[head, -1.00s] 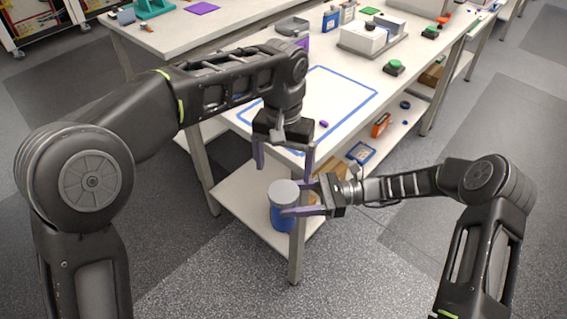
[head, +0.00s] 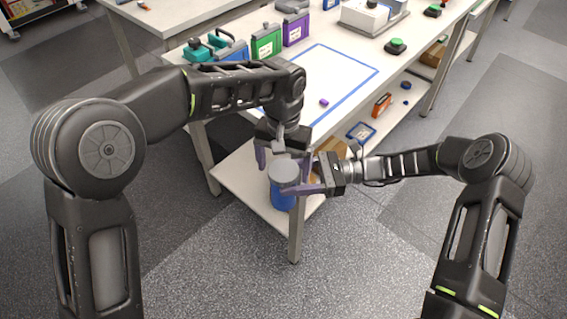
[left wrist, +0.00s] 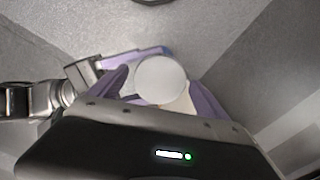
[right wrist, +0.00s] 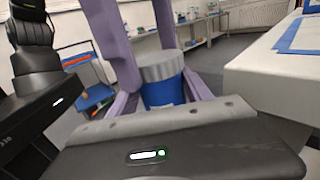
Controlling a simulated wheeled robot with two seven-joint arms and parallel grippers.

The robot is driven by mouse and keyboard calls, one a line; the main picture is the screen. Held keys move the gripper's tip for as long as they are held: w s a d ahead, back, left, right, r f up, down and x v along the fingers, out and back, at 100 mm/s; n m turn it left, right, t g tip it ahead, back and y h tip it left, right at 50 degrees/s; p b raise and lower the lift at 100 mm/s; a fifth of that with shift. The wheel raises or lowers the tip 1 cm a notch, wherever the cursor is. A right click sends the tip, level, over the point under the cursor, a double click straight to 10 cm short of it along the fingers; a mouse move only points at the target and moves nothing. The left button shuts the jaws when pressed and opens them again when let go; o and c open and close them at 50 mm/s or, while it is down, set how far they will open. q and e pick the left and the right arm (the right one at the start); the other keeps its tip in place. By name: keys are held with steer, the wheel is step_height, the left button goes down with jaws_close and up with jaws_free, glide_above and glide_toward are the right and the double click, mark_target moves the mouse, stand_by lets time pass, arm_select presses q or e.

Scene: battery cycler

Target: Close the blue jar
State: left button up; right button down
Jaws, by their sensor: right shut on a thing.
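The blue jar (head: 280,197) is upright, held in the air by my right gripper (head: 302,180) in front of the table corner. Its round grey lid (head: 285,171) sits on top; I cannot tell how tightly. The right wrist view shows the blue body (right wrist: 163,94) between my right fingers, under the lid (right wrist: 158,66). My left gripper (head: 284,156) points down from above, its purple fingers spread on either side of the lid. The left wrist view shows the lid (left wrist: 160,80) between these fingers, apparently with gaps.
Green (head: 266,42) and purple containers stand behind. A lower shelf (head: 245,180) lies below and behind the jar. The floor in front is clear.

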arm_select(q)
steer(key=c, duration=1.5)
steer(key=o, duration=1.6)
steer(key=shift+o, duration=0.2)
steer(key=shift+r, duration=0.15)
step_height(320, 180, up, 7)
steer(key=shift+r, duration=0.15)
